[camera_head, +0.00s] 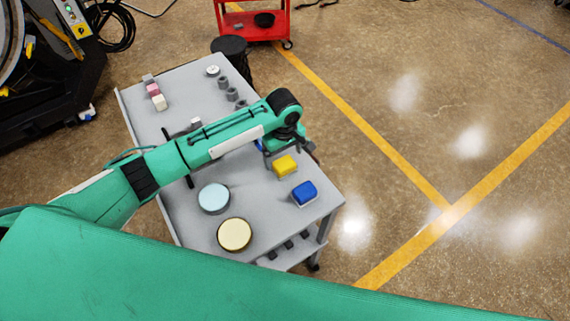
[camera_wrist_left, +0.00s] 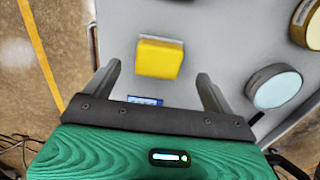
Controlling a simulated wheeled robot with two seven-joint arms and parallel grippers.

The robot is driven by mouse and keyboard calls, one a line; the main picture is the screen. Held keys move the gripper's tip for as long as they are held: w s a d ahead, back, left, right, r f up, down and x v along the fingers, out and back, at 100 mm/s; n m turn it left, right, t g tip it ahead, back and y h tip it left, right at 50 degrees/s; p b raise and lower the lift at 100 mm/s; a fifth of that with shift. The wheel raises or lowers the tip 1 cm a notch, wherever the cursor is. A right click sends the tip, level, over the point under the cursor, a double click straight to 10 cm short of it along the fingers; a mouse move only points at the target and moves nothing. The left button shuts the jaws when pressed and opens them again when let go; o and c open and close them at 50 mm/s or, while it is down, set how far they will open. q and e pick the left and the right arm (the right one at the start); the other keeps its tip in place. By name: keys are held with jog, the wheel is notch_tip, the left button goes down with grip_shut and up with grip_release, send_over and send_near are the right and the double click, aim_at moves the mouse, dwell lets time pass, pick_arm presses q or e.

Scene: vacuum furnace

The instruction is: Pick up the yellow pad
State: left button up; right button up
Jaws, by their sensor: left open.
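The yellow pad (camera_head: 285,166) is a small block lying on the grey cart top, near its right edge. It also shows in the left wrist view (camera_wrist_left: 160,58), ahead of my fingers and between their lines. My left gripper (camera_head: 289,150) is right beside the pad in the head view, on its far side. In the wrist view its two fingers (camera_wrist_left: 158,72) are spread apart with nothing held between them. The pad appears below the fingertips; the exact height gap cannot be told. My right gripper is not in view.
A blue block (camera_head: 304,194) stands near the yellow pad. A light-blue disc (camera_head: 214,198) and a cream disc (camera_head: 234,234) lie to the left. Another blue item (camera_wrist_left: 145,100) is partly hidden by my gripper. Small blocks and cylinders occupy the far end. A red cart (camera_head: 253,32) stands beyond.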

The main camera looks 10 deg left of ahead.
aim_at(284, 163)
pick_arm(q)
jog(key=shift+f, duration=0.2)
jog(key=shift+f+p, duration=0.3)
jog(key=shift+p, duration=0.1)
notch_tip(284, 163, down, 3)
jog(key=shift+w+f+p, duration=0.1)
jog(key=shift+f+p, duration=0.1)
jog(key=shift+p, duration=0.45)
jog(key=shift+f, duration=0.5)
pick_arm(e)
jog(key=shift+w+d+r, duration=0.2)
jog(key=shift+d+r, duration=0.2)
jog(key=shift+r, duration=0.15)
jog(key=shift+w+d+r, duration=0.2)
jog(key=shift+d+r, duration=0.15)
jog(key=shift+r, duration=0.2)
pick_arm(q)
jog(key=c, duration=1.1)
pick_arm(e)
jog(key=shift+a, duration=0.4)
